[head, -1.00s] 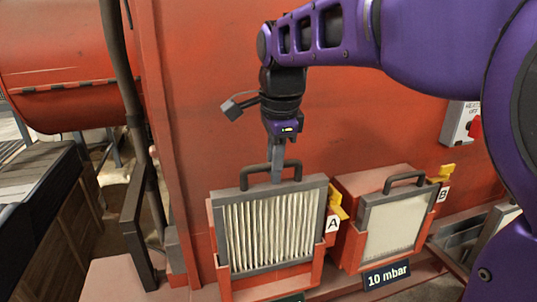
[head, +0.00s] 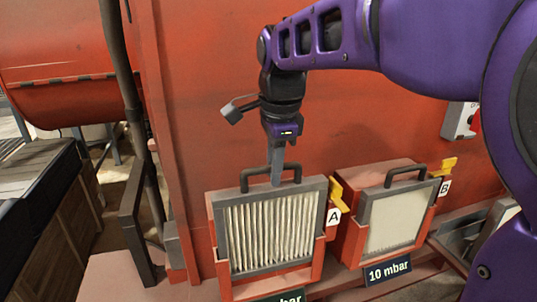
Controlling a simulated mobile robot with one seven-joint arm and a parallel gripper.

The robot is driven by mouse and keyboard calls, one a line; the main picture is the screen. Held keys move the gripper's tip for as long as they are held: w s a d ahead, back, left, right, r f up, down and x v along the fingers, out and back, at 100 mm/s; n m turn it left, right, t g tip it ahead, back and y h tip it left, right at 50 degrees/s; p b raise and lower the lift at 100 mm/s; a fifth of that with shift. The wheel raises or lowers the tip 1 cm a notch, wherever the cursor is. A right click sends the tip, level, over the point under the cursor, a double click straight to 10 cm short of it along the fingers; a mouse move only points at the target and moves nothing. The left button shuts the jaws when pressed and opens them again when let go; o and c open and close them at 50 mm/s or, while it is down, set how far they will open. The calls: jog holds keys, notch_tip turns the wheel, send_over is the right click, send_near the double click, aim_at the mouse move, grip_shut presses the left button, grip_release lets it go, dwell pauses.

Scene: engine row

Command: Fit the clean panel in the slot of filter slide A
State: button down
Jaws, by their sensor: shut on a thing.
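The clean panel (head: 268,228), a grey frame with pale pleats and a dark top handle (head: 257,177), stands upright in the red housing of filter slide A (head: 222,270). Its top edge and part of its sides rise above the housing's front opening. My gripper (head: 277,177) comes down from above and is shut on the panel's handle. The fingertips partly overlap the handle and the panel's top edge. A yellow latch (head: 338,196) and a label A (head: 333,216) sit at the slide's right side. The slot's bottom is hidden.
Filter slide B (head: 352,243) stands to the right with a flat pale panel (head: 397,220), a yellow latch (head: 444,167) and a 10 mbar sign (head: 388,271). A dark upright bracket (head: 135,225) stands left of slide A. The red wall (head: 330,130) is close behind.

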aim_at(274, 195)
jog(key=shift+f+b, duration=0.3)
jog(key=shift+f, duration=2.75)
jog(key=c, duration=0.7)
grip_release()
jog(key=shift+c, duration=0.2)
jog(key=shift+f, duration=0.1)
